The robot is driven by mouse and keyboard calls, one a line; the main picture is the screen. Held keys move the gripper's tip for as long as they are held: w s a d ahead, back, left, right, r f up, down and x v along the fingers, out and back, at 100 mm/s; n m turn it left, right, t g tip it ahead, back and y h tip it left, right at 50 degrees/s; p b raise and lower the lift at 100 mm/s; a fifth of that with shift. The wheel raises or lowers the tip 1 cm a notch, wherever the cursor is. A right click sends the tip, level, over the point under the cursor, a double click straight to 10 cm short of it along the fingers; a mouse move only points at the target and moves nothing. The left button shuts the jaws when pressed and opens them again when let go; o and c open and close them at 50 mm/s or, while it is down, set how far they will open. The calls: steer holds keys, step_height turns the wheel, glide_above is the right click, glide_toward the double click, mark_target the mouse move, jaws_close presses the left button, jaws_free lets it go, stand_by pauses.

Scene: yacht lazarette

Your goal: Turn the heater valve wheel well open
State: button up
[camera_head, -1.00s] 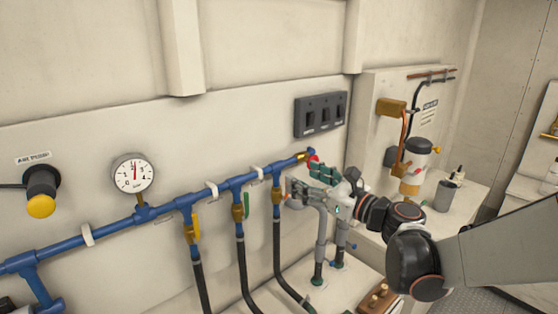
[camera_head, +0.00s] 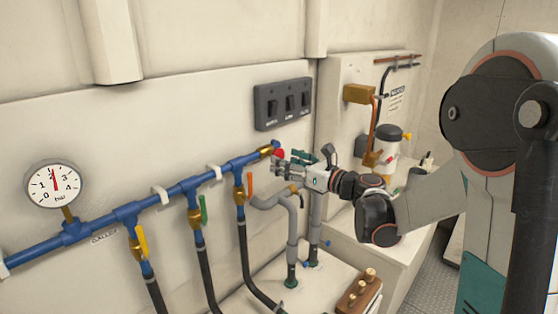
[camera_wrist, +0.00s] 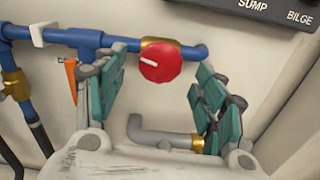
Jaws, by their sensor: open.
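The red valve wheel (camera_wrist: 160,62), round with a white mark pointing to the left and slightly up, sits on a brass valve body (camera_wrist: 158,44) at the right end of the blue pipe. In the head view the red wheel (camera_head: 279,154) is small and partly covered by my gripper (camera_head: 285,162). In the wrist view my gripper (camera_wrist: 160,85) is open, with one green-padded finger on each side below the wheel. The wheel shows ahead, between the fingertips; nothing is held. I cannot tell whether a fingertip touches it.
The blue manifold pipe (camera_head: 100,222) runs along the wall with yellow, green and orange lever handles. A pressure gauge (camera_head: 54,186) is at left. A black switch panel (camera_head: 283,103) is above the wheel. Grey pipes (camera_head: 292,225) stand below, near a wooden block (camera_head: 357,291).

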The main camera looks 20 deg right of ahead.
steer(key=shift+x, duration=1.85)
steer(key=c, duration=1.1)
